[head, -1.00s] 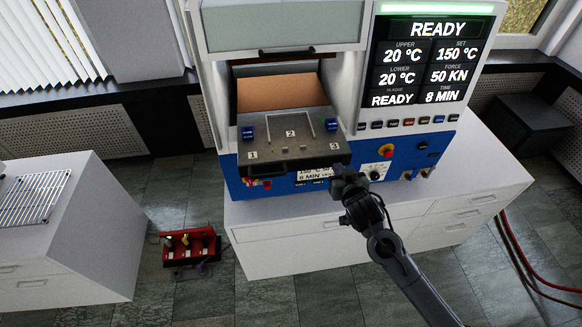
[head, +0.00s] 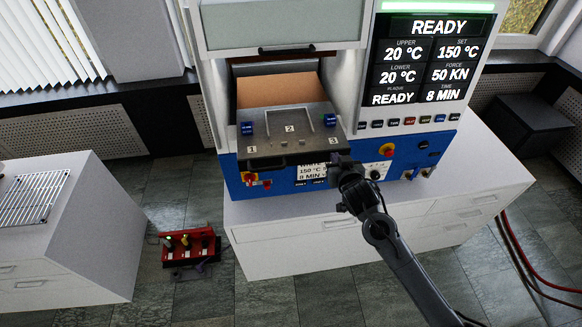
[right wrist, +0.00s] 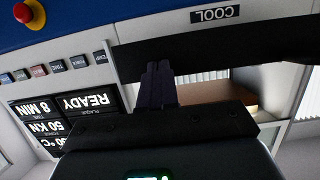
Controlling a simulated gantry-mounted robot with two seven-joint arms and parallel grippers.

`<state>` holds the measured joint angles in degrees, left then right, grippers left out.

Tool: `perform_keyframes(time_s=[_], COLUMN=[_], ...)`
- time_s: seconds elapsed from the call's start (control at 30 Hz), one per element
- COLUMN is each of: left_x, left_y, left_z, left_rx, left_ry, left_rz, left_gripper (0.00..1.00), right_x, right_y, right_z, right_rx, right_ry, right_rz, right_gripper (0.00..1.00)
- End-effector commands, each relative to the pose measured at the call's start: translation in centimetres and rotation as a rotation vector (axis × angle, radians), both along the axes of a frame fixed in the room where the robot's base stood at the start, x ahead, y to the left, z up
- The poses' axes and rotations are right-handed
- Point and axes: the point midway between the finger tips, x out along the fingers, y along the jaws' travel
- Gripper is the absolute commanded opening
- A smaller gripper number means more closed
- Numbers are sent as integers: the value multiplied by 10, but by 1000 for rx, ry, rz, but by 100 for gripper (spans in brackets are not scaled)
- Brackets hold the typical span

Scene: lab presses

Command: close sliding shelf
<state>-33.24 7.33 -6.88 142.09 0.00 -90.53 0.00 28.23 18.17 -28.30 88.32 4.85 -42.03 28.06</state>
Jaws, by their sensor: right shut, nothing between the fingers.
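The sliding shelf (head: 289,142) is a grey metal tray marked 1, 2 and 3, with two blue clips. It sticks partly out of the press opening, with a dark handle along its front edge. My right gripper (head: 338,160) is shut and empty at the front right corner of the shelf. In the right wrist view, its closed fingers (right wrist: 157,72) are up against a dark bar, which seems to be the shelf's front; exact contact is hard to see. My left gripper is not in view.
The press (head: 345,180) has a blue lower panel with knobs and a READY screen (head: 430,60). A raised guard (head: 283,27) is above the shelf. A red rack (head: 190,248) sits on the floor. A white cabinet (head: 75,235) with a wire grid is at left.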

Motion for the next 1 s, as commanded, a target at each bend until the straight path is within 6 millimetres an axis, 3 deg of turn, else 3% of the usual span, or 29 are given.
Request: perform_keyframes(time_s=[0.3, 1.0], left_x=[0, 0], left_y=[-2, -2], left_z=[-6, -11], left_rx=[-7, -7], left_ry=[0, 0], left_rz=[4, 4], left_gripper=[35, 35], right_x=[16, 27], right_y=[1, 2], right_z=[-1, -1], right_rx=[1, 2], right_ry=[0, -1], right_rz=[0, -1], right_gripper=[0, 0])
